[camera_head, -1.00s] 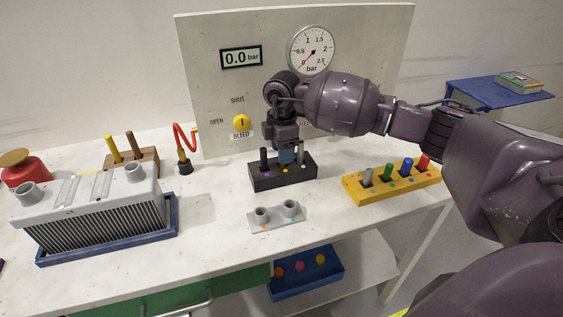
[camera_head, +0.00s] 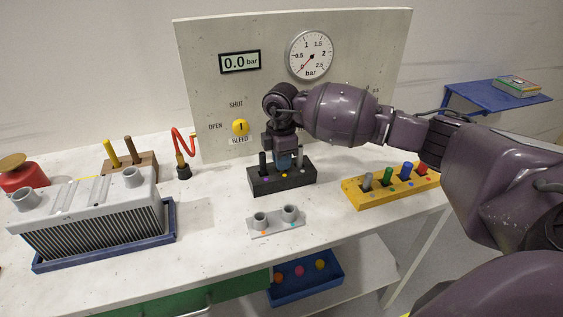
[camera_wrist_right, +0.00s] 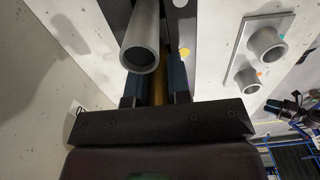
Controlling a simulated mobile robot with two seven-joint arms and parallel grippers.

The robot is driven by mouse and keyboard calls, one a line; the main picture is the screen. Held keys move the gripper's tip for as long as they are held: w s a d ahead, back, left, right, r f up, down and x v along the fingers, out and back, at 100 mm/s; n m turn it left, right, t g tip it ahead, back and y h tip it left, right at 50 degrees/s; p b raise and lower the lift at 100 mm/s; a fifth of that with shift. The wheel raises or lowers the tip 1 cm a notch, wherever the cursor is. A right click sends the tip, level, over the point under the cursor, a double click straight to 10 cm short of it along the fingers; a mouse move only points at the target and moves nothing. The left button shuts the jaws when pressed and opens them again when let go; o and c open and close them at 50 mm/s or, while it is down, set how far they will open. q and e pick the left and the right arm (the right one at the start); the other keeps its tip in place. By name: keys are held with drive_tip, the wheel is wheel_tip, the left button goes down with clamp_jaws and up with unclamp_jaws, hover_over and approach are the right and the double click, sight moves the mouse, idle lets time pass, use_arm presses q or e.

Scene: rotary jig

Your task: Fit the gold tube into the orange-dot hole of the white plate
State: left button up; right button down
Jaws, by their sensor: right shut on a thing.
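The white plate (camera_head: 277,228) lies on the bench with two short upright sockets. The orange-dot hole (camera_head: 260,219) is its left socket; a cyan dot marks the right one. The plate (camera_wrist_right: 258,45) also shows in the right wrist view. My right gripper (camera_head: 284,163) points down over the middle of the black block (camera_head: 283,183), behind the plate. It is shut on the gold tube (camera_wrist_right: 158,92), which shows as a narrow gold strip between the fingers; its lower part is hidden. My left gripper is out of view.
The black block also holds a dark tube (camera_head: 263,163) and a grey tube (camera_head: 299,157). A yellow rack (camera_head: 392,189) with several coloured pegs stands right. A finned radiator (camera_head: 90,222) sits left. A gauge panel (camera_head: 350,110) rises behind. Bench around the plate is clear.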

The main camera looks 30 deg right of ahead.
wheel_tip(320, 180, up, 20)
drive_tip(key=p, duration=0.2)
